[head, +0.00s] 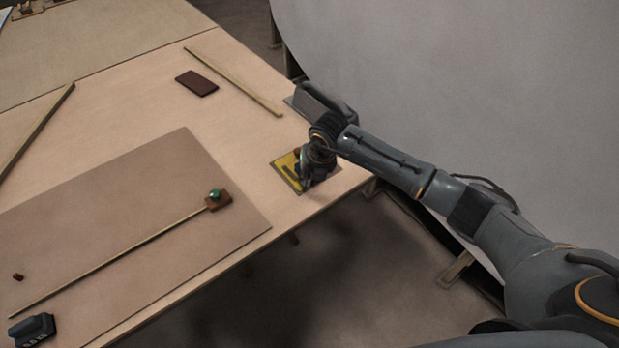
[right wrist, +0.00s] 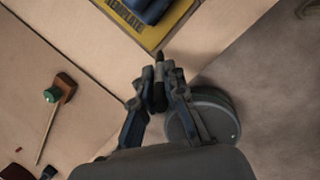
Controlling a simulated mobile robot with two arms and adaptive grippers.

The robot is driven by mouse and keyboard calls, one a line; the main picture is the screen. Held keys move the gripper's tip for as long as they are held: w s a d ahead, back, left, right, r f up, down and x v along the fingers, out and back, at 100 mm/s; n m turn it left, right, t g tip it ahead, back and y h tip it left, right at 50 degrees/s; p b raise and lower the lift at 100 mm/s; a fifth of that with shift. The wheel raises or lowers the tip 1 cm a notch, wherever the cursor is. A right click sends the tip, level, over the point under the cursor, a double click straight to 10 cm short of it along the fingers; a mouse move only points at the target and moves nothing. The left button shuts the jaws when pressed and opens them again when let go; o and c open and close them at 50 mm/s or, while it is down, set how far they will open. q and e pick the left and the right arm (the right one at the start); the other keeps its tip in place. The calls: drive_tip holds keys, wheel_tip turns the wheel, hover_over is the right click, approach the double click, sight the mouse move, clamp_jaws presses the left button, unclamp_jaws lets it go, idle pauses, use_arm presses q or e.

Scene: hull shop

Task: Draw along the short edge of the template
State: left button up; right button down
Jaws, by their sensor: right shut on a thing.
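The yellow template (head: 284,166) lies flat near the table's right edge, partly covered by my right gripper. In the right wrist view, the template (right wrist: 124,17) shows at the top with dark lettering, and a dark blue object (right wrist: 149,9) rests on it. My right gripper (head: 307,178) is over the template's right part in the head view. In the right wrist view, my right gripper (right wrist: 158,88) is shut on a dark marker-like tool (right wrist: 159,68). The tool's end appears close to the template's corner; I cannot tell whether it touches.
A brown board (head: 150,205) carries a long stick (head: 120,255) ending in a brown block with a green knob (head: 214,195). A dark red block (head: 196,83), a wooden strip (head: 235,82) and a dark tool (head: 32,330) lie around. The table edge drops off near the template.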

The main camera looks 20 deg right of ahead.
drive_tip(key=shift+w+d, duration=0.2)
drive_tip(key=shift+d, duration=0.35)
drive_tip(key=shift+d, duration=0.15)
drive_tip(key=shift+w+d+b, duration=0.2)
drive_tip(key=shift+d+b, duration=0.2)
drive_tip(key=shift+d, duration=0.05)
drive_tip(key=shift+w+d, duration=0.15)
drive_tip(key=shift+d, duration=0.3)
drive_tip(key=shift+w+d+f+b, duration=0.1)
drive_tip(key=shift+w+d+b, duration=0.05)
drive_tip(key=shift+d+b, duration=0.3)
drive_tip(key=shift+d, duration=0.1)
drive_tip(key=shift+w+d, duration=0.1)
drive_tip(key=shift+d, duration=0.1)
drive_tip(key=shift+w+d, duration=0.1)
drive_tip(key=shift+d, duration=0.2)
